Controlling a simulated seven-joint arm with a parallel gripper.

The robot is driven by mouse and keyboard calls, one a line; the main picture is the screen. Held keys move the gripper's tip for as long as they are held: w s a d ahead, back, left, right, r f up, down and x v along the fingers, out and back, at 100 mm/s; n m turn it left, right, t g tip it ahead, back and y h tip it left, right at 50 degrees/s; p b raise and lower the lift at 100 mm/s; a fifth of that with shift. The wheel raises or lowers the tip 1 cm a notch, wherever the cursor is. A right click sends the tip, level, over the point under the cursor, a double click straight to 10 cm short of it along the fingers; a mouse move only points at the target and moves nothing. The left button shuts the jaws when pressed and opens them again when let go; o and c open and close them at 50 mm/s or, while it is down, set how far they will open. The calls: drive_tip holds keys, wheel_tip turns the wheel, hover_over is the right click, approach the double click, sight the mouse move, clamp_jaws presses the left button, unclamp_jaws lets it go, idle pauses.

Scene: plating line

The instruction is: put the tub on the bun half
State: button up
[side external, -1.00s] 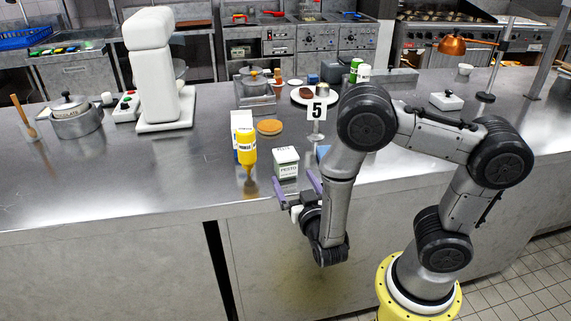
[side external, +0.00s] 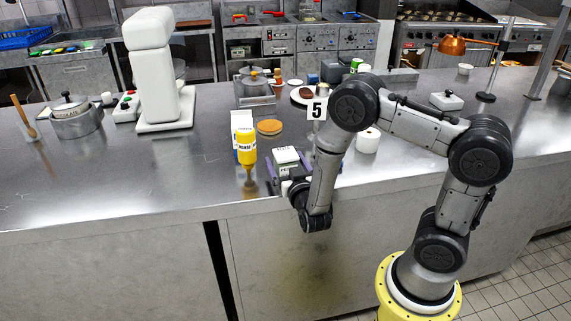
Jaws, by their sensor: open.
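The tub (side external: 286,156), a white box-shaped container with a dark label on its top, stands upright near the front edge of the steel counter. The bun half (side external: 269,127), a flat orange-brown disc, lies on the counter behind the tub and slightly left, with nothing on it. My gripper (side external: 286,166) is open at the front of the tub, one purple finger near each side of it. I cannot tell whether the fingers touch it. The lower part of the tub is partly hidden by my gripper.
A yellow bottle (side external: 246,149) stands left of the tub, before a white carton (side external: 241,121). A number 5 sign (side external: 317,109) and a white cylinder (side external: 368,141) stand to the right. A white machine (side external: 160,70) is farther left. Counter space between it and the bottle is clear.

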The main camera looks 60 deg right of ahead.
clamp_jaws()
idle(0.5)
drive_tip(key=shift+r, duration=0.15)
